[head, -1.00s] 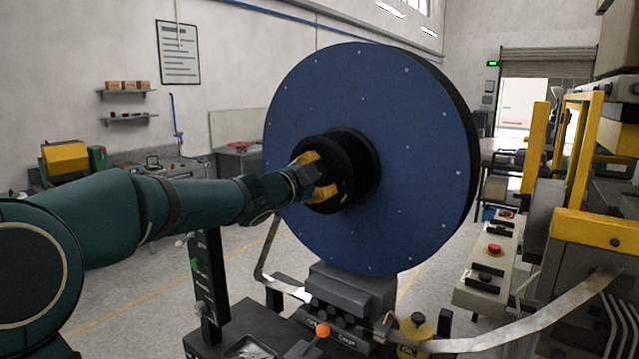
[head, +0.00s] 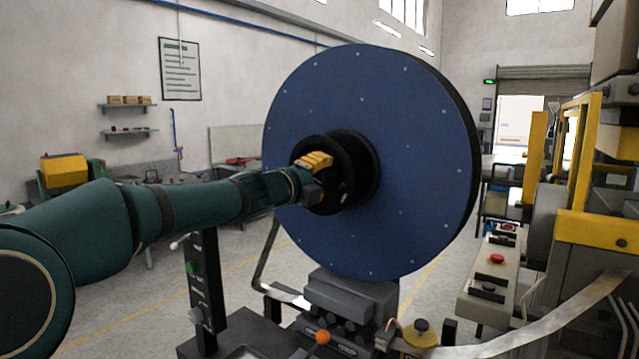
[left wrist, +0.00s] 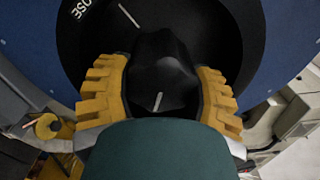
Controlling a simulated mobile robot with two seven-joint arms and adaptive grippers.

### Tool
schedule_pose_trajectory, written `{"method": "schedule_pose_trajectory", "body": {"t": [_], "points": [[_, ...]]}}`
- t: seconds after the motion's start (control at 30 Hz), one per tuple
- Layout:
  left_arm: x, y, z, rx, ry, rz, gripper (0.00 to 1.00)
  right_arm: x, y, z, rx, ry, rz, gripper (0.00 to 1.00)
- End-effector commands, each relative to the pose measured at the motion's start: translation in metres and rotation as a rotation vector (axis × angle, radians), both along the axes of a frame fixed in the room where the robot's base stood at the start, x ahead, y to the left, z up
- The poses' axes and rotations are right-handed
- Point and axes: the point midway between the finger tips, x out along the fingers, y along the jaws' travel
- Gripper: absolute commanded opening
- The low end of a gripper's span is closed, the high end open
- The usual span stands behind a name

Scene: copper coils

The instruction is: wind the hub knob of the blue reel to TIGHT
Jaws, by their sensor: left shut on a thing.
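The blue reel (head: 400,110) stands upright in the head view, with a black round hub (head: 365,165) at its centre. My left gripper (head: 319,163) is at the hub, its arm reaching in from the left. In the left wrist view, the yellow fingers of my left gripper (left wrist: 163,72) are shut on both sides of the black hub knob (left wrist: 165,85). A white line marks the knob. Behind it, the black dial face (left wrist: 100,40) carries a white tick and the letters "OSE"; the rest of the lettering is hidden. The TIGHT mark is not visible. My right gripper is not in view.
Below the reel stands a dark machine base with a grey block (head: 350,297) and an orange-tipped lever (head: 322,337). A control panel with a red button (head: 496,259) and a yellow-framed machine (head: 595,230) stand at the right. Open floor lies behind, at the left.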

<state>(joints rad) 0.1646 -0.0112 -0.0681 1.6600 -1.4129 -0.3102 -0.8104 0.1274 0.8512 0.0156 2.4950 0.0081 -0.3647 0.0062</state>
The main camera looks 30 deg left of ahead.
Motion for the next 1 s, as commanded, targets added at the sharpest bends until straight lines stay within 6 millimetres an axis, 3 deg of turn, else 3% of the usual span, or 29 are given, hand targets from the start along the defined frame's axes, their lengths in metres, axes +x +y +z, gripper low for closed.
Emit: {"method": "schedule_pose_trajectory", "body": {"t": [0.4,0.97,1.0], "points": [[0.0002,0.0006,-0.0034,0.196,-0.011,0.000,0.20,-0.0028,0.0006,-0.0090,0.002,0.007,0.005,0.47],[0.0003,0.0004,-0.0032,0.224,-0.013,0.000,0.20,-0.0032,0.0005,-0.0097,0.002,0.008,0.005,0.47],[0.0003,0.0004,-0.0032,0.224,-0.013,-0.001,0.66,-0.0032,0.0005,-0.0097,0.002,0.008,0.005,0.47]]}}
